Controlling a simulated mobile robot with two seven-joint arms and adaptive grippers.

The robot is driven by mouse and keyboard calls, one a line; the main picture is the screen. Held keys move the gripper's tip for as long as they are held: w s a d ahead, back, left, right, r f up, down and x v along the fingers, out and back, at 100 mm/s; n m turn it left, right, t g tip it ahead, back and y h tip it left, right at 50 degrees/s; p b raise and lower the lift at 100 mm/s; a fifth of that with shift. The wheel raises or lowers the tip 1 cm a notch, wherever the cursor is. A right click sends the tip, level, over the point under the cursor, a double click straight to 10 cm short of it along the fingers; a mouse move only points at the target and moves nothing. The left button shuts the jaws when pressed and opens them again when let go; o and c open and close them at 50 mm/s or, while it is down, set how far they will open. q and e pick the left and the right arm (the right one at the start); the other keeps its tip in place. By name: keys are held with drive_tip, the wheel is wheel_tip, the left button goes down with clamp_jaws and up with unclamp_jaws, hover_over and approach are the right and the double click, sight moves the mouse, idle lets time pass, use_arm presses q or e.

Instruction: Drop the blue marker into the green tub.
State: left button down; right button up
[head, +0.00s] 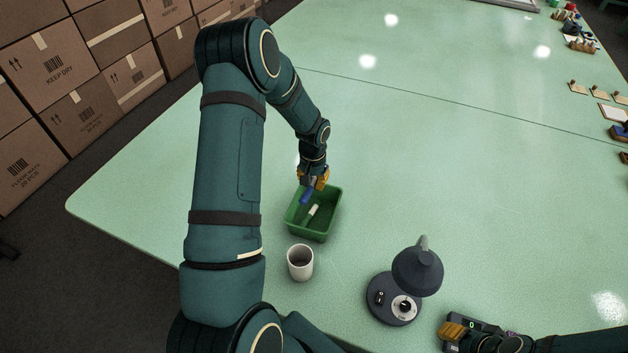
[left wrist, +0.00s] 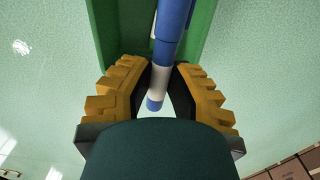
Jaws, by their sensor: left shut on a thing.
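The blue marker (head: 306,195) is held by my left gripper (head: 313,180) over the green tub (head: 314,234). In the left wrist view the marker (left wrist: 174,22), blue with a white band and a blue end, stands between the yellow-padded fingers of my left gripper (left wrist: 158,92), which are shut on it. The tub's green wall (left wrist: 106,28) lies beyond the fingers. In the head view the marker hangs tilted within the tub's outline; I cannot tell whether it touches the tub. My right gripper (head: 455,331) is at the bottom right, its fingers partly hidden.
A white-and-green marker (head: 313,212) lies in the tub. A white cup (head: 300,263) stands just in front of the tub. A dark desk lamp (head: 418,271) stands to the right. Cartons (head: 60,75) are stacked beyond the table's left edge. The middle of the green table is clear.

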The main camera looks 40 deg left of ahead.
sight(313, 182)
use_arm(q)
drive_tip(key=shift+f+b, duration=1.1)
drive_tip(key=shift+f, duration=1.35)
use_arm(e)
drive_tip(key=shift+f, duration=1.45)
use_arm(q)
drive_tip(key=c, duration=0.9)
unclamp_jaws()
drive_tip(key=shift+r, duration=0.1)
wheel_tip(313, 182, up, 12)
drive_tip(key=shift+f, duration=0.1)
